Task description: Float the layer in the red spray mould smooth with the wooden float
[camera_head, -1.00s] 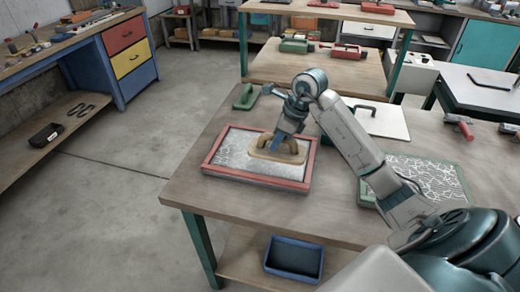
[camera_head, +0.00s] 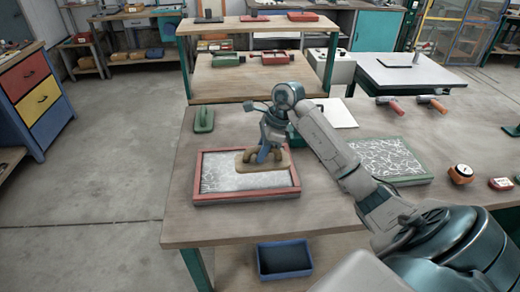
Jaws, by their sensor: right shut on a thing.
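The red spray mould (camera_head: 245,198) lies on the table's front left part. My right gripper (camera_head: 262,153) is shut on the handle of the wooden float (camera_head: 281,162). The float lies flat over the far right part of the layer, close to the mould's far rim, and hides what is under it. Whether it presses on the layer cannot be told. My left gripper is not in view.
A green-rimmed mould (camera_head: 402,180) with a coarse strand layer lies right, beyond my forearm. A green float (camera_head: 203,120) stands behind the red mould. An orange-black round item (camera_head: 461,174) sits far right. A blue bin (camera_head: 284,260) is on the lower shelf. Table left of the mould is bare.

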